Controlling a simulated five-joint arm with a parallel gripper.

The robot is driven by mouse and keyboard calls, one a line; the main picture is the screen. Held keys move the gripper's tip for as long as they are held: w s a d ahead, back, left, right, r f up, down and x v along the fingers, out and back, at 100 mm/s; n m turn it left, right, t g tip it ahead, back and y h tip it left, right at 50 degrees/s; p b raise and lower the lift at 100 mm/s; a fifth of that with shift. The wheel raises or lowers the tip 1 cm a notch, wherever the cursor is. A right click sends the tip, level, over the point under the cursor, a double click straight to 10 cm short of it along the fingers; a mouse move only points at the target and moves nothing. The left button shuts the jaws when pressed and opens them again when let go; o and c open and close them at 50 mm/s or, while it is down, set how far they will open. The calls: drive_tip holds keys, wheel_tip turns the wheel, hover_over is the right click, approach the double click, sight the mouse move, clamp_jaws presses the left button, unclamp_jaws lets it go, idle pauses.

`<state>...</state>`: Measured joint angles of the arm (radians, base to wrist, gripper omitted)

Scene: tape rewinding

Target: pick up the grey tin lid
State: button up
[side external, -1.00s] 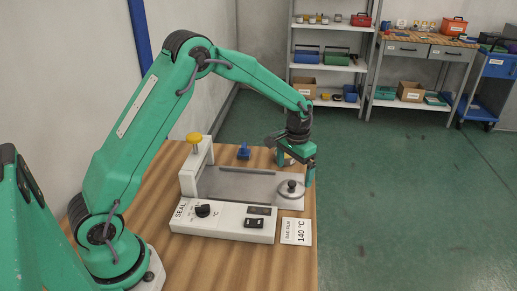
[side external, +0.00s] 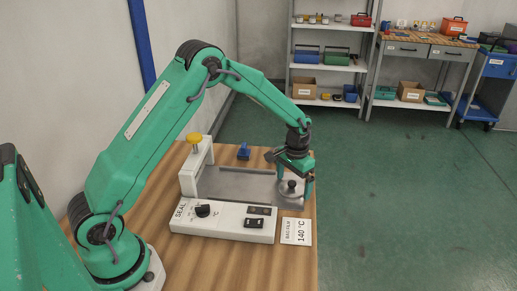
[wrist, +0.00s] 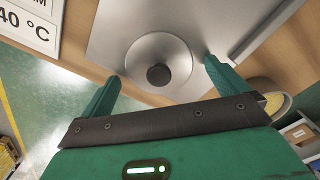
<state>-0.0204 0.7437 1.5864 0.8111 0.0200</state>
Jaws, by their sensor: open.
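The grey tin lid (side external: 292,194) is round with a dark knob. It lies on the right end of the sealer's metal plate (side external: 240,184). In the wrist view the lid (wrist: 178,55) is seen from above, with its knob lying roughly between the lines of the two fingers. My gripper (side external: 294,176) is open and close above the lid, partly covering it in the side view. In the wrist view the green fingertips of my gripper (wrist: 161,68) are spread to either side of the knob, with nothing held between them.
The white sealer (side external: 222,221) has a dial and a yellow-topped post (side external: 194,140) at its left. A 140 °C card (side external: 296,232) lies at the front right, near the table's right edge. A small blue object (side external: 243,152) stands behind the plate. A round tan item (wrist: 267,97) is partly hidden in the wrist view.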

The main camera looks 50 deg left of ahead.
drive_tip(key=c, duration=1.1)
drive_tip(key=shift+o, duration=0.2)
drive_tip(key=shift+r, duration=0.85)
wheel_tip(320, 180, up, 2)
drive_tip(key=shift+r, duration=0.25)
drive_tip(key=s+d+r, duration=0.5)
drive_tip(key=d+r, duration=0.1)
drive_tip(key=d, duration=0.4)
drive_tip(key=shift+s+r, duration=0.4)
drive_tip(key=shift+w, duration=0.1)
drive_tip(key=n, duration=0.3)
approach(294, 182)
drive_tip(key=w+a+r, duration=0.1)
drive_tip(key=w, duration=0.3)
drive_tip(key=w+a+n, duration=0.1)
drive_tip(key=w+a, duration=0.1)
drive_tip(key=a, duration=0.4)
drive_tip(key=w+a+n, duration=0.2)
drive_tip(key=a, duration=0.4)
drive_tip(key=shift+w+a+f, duration=0.2)
drive_tip(key=shift+w+a, duration=0.1)
